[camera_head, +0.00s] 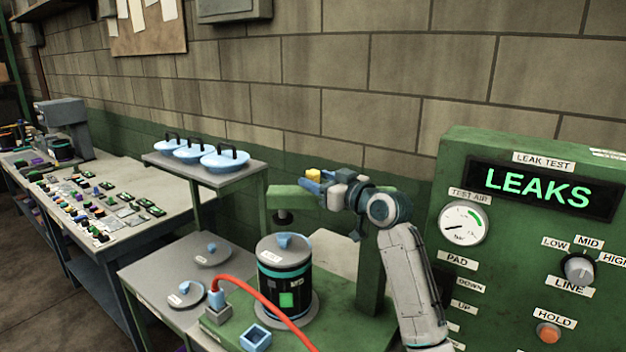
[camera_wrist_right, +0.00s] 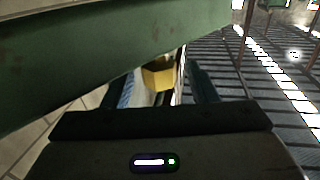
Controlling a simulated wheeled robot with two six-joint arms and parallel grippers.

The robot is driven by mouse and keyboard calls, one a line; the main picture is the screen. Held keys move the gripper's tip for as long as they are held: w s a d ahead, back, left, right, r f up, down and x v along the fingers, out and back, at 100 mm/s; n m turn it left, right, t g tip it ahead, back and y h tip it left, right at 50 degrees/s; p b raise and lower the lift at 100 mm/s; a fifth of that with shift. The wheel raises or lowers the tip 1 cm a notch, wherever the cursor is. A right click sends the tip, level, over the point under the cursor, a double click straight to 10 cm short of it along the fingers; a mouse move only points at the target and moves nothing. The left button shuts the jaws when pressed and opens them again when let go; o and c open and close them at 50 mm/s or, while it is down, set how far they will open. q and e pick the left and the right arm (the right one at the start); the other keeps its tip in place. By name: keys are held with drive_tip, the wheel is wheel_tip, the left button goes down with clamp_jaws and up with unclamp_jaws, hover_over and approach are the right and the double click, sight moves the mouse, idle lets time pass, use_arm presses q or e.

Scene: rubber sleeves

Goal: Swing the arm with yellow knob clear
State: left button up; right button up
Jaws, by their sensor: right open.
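The yellow knob (camera_head: 313,175) is at the end of a green swing arm (camera_head: 287,196), which reaches out from a green post above the black canister (camera_head: 284,280). My right gripper (camera_head: 322,187) is at the knob, its blue fingers beside it. In the right wrist view the yellow knob (camera_wrist_right: 158,76) sits between the open fingers of my right gripper (camera_wrist_right: 163,84), with a finger to each side. I cannot tell whether either finger touches it. The green arm (camera_wrist_right: 100,55) crosses the upper left of that view. My left gripper is out of view.
A green leak test panel (camera_head: 540,155) reading LEAKS stands at the right. A red hose (camera_head: 262,300) curves in front of the canister. A raised shelf (camera_head: 205,174) with blue lids is behind left. A bench (camera_head: 110,190) with many small parts runs along the left.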

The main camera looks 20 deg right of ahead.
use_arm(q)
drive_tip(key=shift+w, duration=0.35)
use_arm(e)
drive_tip(key=shift+x, duration=1.05)
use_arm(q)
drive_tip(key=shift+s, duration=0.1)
